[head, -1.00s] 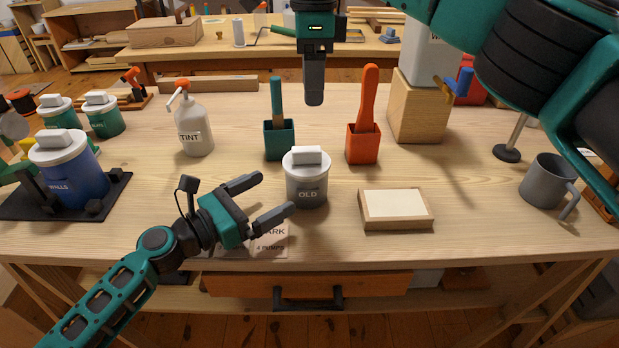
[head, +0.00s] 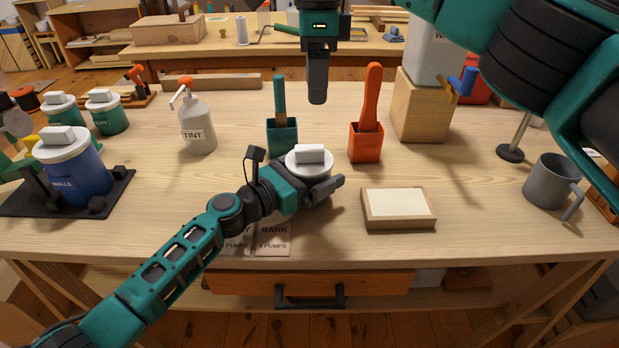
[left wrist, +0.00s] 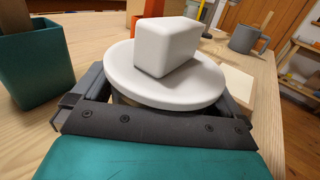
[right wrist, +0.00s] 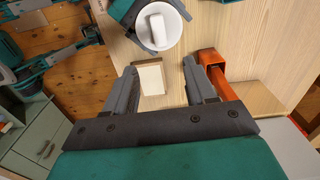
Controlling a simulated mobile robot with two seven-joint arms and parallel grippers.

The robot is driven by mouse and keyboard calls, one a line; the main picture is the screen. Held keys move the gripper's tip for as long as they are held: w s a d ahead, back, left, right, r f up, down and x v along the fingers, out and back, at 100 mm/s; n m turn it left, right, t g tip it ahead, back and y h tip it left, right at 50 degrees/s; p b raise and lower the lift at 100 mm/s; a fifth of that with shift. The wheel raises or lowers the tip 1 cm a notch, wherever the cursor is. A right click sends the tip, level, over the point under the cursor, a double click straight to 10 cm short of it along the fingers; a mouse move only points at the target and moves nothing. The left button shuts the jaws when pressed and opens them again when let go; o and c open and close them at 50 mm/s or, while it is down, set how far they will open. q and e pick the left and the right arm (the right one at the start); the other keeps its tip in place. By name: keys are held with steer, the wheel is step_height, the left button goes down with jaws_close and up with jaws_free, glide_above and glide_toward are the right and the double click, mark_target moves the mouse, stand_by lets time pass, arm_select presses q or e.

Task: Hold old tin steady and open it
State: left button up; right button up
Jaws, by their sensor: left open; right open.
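The old tin is a grey tin with a white lid (head: 309,160) and a raised block-shaped knob, upright on the workbench. My left gripper (head: 325,188) is around the tin's body below the lid, its jaws open with one finger on each side. In the left wrist view the lid (left wrist: 165,75) fills the middle, between the fingers; it hides most of the tin's body. The lid sits flat on the tin. My right gripper (head: 317,95) is open and empty, pointing down above the bench behind the tin. The right wrist view shows the lid (right wrist: 158,28) beyond its fingers.
A teal holder (head: 282,137) and an orange holder (head: 365,145) with tall handles stand just behind the tin. A tan framed block (head: 398,208) lies to its right. The TINT bottle (head: 198,135) is at left, a grey mug (head: 550,182) at far right.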

arm_select(q)
steer(key=c, duration=1.1)
steer(key=shift+c, duration=0.6)
arm_select(e)
steer(key=shift+o, duration=1.2)
steer(key=shift+a+f, duration=0.1)
steer(key=shift+a, duration=0.05)
steer(key=o, duration=0.4)
steer(key=w+a+f+n+t+y, duration=0.1)
steer(key=a+f+n+y, duration=0.1)
steer(key=a, duration=0.5)
step_height(320, 180, down, 2)
steer(key=shift+f+y, duration=0.15)
steer(key=shift+y, duration=0.65)
steer(key=s+a+t+y, duration=0.3)
steer(key=a+y, duration=0.3)
steer(key=a, duration=0.1)
steer(key=s+a+t+y, duration=0.2)
steer(key=s+a+y, duration=0.1)
steer(key=a+y, duration=0.4)
steer(key=m+t+h, duration=1.1)
steer(key=m+h, duration=0.6)
steer(key=m, duration=0.4)
glide_toward(310, 152)
steer(key=w, duration=0.9)
steer(key=shift+w+f, duration=0.35)
steer(key=shift+f, duration=0.05)
steer(key=shift+d, duration=0.1)
steer(key=c, duration=1.3)
